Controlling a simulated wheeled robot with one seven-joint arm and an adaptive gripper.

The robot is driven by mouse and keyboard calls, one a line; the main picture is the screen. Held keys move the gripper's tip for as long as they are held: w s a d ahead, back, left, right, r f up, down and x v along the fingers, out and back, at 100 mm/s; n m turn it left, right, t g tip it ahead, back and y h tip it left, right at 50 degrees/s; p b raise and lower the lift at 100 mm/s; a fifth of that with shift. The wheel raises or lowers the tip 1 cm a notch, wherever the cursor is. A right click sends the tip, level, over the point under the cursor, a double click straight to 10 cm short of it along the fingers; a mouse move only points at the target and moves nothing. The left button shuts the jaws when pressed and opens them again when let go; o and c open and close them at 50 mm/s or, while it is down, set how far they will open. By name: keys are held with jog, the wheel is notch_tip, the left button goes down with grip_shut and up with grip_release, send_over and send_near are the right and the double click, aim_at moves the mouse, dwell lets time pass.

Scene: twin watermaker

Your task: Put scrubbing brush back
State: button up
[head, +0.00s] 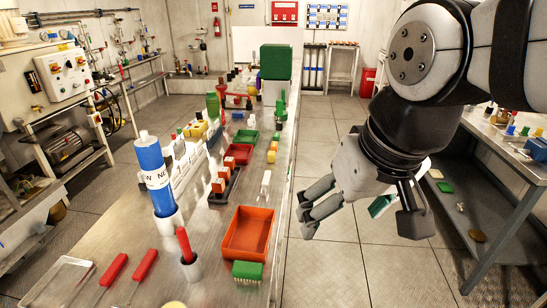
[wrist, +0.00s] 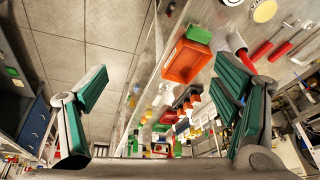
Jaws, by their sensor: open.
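A green block with pale bristles along its front edge (head: 247,271), which looks like the scrubbing brush, lies on the steel bench (head: 215,285) just in front of an orange tray (head: 248,233). In the wrist view the green block (wrist: 199,34) shows beside the orange tray (wrist: 187,62). The tray looks empty. My gripper (head: 360,222) is open and empty, over the floor aisle to the right of the bench, apart from the brush. In the wrist view its two fingers (wrist: 163,82) stand wide apart.
A blue bottle (head: 154,172) stands left of the tray. A white cup with a red handle in it (head: 190,262) and two red-handled tools (head: 113,269) are near the front. Red and green trays, blocks and bottles crowd the bench further back. The tiled aisle (head: 325,260) is clear.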

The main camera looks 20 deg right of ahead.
jog(key=s, duration=0.1)
jog(key=s+d+t, duration=0.1)
jog(key=shift+s+f, duration=0.15)
jog(key=shift+s, duration=0.15)
jog(key=shift+a, duration=0.2)
dwell(0.7)
